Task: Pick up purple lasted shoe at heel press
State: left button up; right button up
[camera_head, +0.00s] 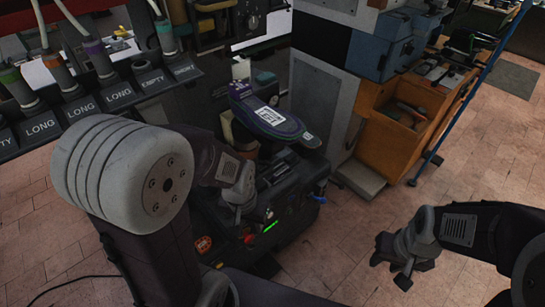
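The purple lasted shoe (291,131) sits at the heel press (287,206), sole up. It is dark with a purple edge and carries a white printed label. My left gripper (240,209) hangs in front of the press, below and left of the shoe, apart from it. Its fingers are small and dark against the machine, so I cannot tell how far they are parted. My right gripper (402,272) is at the lower right, over the floor and well away from the shoe. It looks open, with nothing between its fingers.
A rack with labels such as LONG and EMPTY (118,95) holds several tubes at upper left. A grey column (323,105) stands right of the shoe. An orange wooden cabinet (385,145) with blue boxes and a blue pole (470,95) are further right.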

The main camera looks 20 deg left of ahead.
aim_at(278, 125)
jog(key=u, duration=0.6)
jog(key=l+u, duration=0.3)
jog(key=u, duration=0.15)
jog(key=l+u, duration=0.3)
jog(key=u, duration=0.15)
jog(key=l+u, duration=0.3)
jog(key=u, duration=0.2)
jog(key=k+l+u, duration=0.1)
jog(key=l+u, duration=0.15)
jog(key=u, duration=0.2)
